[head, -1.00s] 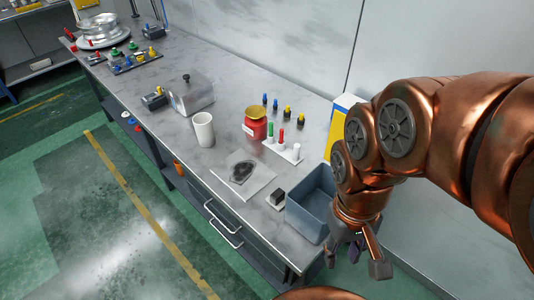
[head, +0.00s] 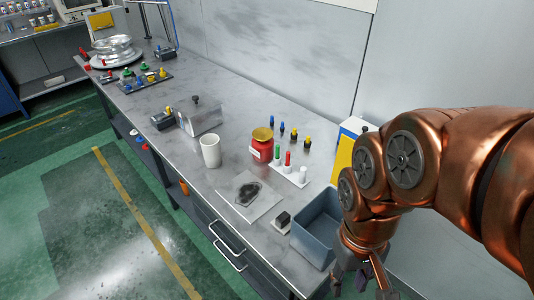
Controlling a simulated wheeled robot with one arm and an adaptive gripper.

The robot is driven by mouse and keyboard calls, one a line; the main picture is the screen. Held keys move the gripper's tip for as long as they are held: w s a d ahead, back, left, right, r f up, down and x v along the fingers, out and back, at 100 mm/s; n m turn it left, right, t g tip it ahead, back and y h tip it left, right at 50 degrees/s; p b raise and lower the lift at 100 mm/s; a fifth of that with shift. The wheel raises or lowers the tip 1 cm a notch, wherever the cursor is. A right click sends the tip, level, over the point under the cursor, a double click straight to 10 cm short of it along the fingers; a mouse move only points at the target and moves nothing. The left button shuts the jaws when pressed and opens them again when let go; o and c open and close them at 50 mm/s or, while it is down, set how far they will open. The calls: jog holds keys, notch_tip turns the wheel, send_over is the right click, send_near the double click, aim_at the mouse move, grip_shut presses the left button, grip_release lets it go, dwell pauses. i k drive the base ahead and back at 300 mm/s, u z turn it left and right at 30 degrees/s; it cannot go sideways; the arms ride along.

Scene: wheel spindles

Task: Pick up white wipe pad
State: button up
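A flat, square white pad (head: 264,204) with a dark smudge lies on the grey workbench (head: 190,175), near its front edge; it looks like the wipe pad. A small black block on a light base (head: 283,222) sits just right of it. My gripper (head: 362,283) hangs at the bottom right, beyond the bench's right end and apart from the pad. Its fingers look spread, with nothing seen between them; their lower tips are cut off by the picture edge.
A blue-grey open bin (head: 318,231) stands between the pad and my gripper. Behind the pad are a red jar (head: 261,148), a white cup (head: 210,151) and a rack of coloured markers (head: 287,174). A metal box (head: 199,118) stands farther left.

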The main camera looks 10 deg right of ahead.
aim_at(282, 222)
jog(key=u, duration=0.25)
jog(key=k, duration=1)
jog(key=u, duration=1.5)
jog(key=i, duration=0.65)
jog(key=z, duration=0.55)
jog(key=i, duration=0.6)
jog(key=z, duration=0.55)
